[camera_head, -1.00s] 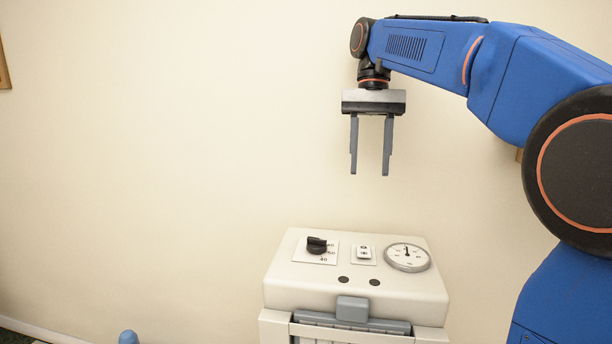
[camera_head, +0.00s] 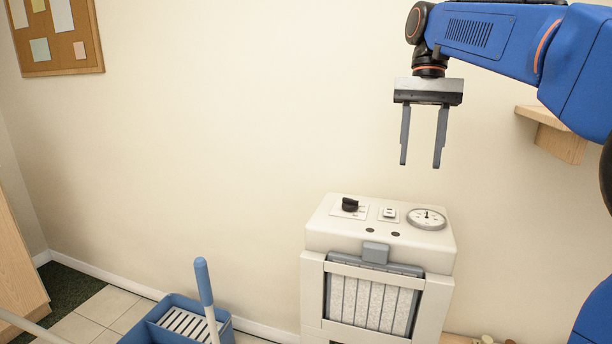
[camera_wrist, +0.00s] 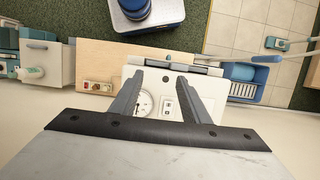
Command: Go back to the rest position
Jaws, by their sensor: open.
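My gripper (camera_head: 424,137) is open and empty, with its two grey fingers pointing down. In the head view it hangs in the air above a white appliance (camera_head: 318,262), well clear of its top. The appliance carries a black knob (camera_head: 350,204), a small white switch (camera_head: 389,213) and a round dial (camera_head: 427,218). In the wrist view my gripper (camera_wrist: 166,98) has its fingers spread over the same panel, and the dial (camera_wrist: 145,103) shows between them.
A blue mop bucket (camera_head: 160,309) with an upright blue-tipped handle (camera_head: 203,282) stands at lower left. A wooden shelf (camera_head: 560,140) juts from the wall at right. A corkboard (camera_head: 58,50) hangs at upper left. The wall between is bare.

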